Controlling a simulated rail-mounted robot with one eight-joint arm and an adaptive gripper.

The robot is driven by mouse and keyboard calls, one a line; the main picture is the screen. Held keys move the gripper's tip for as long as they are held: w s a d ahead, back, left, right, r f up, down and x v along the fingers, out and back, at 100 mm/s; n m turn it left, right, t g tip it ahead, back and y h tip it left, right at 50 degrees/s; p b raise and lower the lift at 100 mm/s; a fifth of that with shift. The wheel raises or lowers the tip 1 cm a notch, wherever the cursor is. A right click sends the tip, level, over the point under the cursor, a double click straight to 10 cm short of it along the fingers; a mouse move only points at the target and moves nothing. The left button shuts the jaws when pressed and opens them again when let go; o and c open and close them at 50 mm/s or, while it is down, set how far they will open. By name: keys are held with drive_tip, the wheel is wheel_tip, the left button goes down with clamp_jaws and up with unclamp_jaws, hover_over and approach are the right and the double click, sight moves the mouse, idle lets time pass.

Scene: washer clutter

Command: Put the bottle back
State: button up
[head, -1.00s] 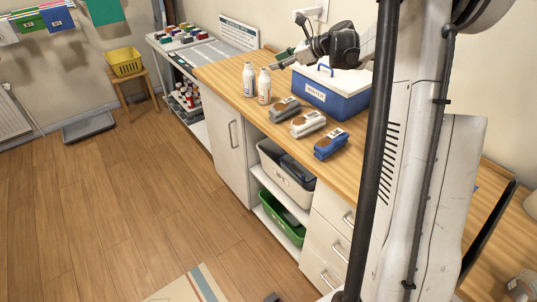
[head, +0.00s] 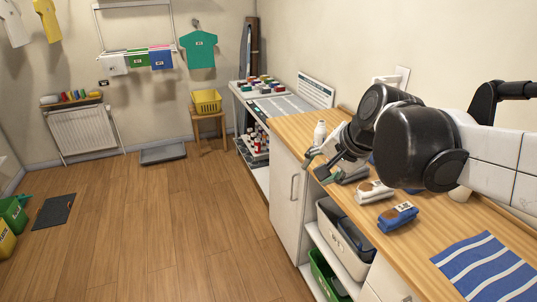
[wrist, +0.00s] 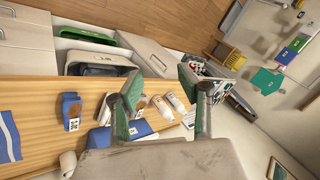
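A white bottle (head: 320,132) stands upright on the wooden counter, partly behind my gripper in the head view. The wrist view shows two white bottles with printed labels, one (wrist: 162,109) beside the other (wrist: 177,103), beyond and between my fingers. My gripper (head: 317,166) is at the counter's front edge in the head view. It is open and empty; its green-padded fingers are spread wide in the wrist view (wrist: 163,92). A shelf unit (head: 257,142) at the counter's far end holds several small bottles. The second counter bottle is hidden in the head view.
A blue box (wrist: 125,133) shows in the wrist view. Bins, one green (head: 325,275), sit below. The floor (head: 170,225) is mostly clear.

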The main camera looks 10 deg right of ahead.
drive_tip(key=s+a+f+n+h, duration=0.2)
drive_tip(key=s+f+n, duration=0.3)
drive_tip(key=s, duration=0.8)
drive_tip(key=n, duration=0.3)
drive_tip(key=shift+f+n, duration=0.2)
drive_tip(key=shift+n, duration=0.2)
drive_tip(key=shift+s, duration=0.1)
wheel_tip(320, 180, down, 30)
drive_tip(key=b, duration=3)
drive_tip(key=shift+f, duration=0.25)
